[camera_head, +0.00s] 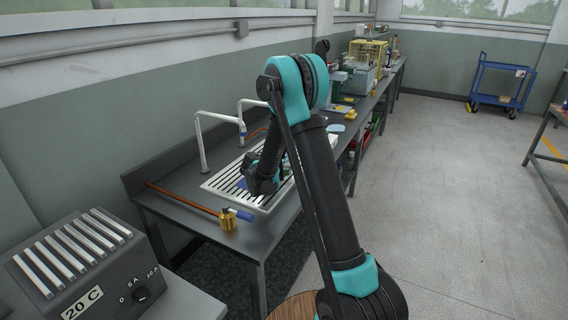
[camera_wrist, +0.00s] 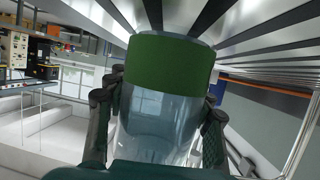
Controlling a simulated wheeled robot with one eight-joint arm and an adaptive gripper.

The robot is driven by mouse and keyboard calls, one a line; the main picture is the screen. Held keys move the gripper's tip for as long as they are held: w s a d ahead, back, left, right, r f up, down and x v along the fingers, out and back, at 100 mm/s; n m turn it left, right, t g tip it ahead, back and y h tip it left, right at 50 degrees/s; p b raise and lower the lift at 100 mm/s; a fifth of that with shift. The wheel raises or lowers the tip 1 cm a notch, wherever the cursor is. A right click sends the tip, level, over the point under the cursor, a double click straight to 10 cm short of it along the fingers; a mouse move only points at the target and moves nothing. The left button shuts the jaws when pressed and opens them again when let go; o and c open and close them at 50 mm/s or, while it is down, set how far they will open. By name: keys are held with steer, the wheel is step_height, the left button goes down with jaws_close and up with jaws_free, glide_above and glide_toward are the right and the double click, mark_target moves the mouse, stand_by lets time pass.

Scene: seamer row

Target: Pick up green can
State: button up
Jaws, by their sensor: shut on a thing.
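The green can (camera_wrist: 170,62) fills the middle of the wrist view. It has a broad green band at its far end and a clear, glassy-looking part nearer the camera. My gripper (camera_wrist: 158,108) has a dark finger on each side of it and is shut on it. In the head view my gripper (camera_head: 263,180) is low over the white slatted rack (camera_head: 218,184) on the grey bench. The can is mostly hidden there behind my arm and gripper. I cannot tell whether it touches the rack.
Two white bent pipes (camera_head: 203,140) stand behind the rack. An orange-brown rod (camera_head: 180,198) and a brass fitting (camera_head: 228,219) lie at the bench's near end. A dark control box (camera_head: 85,265) is at the near left. Machines crowd the far bench. The floor right is mostly clear.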

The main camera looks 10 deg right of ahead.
steer(key=c, duration=0.8)
steer(key=shift+c, duration=0.2)
steer(key=shift+r, duration=0.1)
step_height(320, 180, up, 20)
stand_by(0.4)
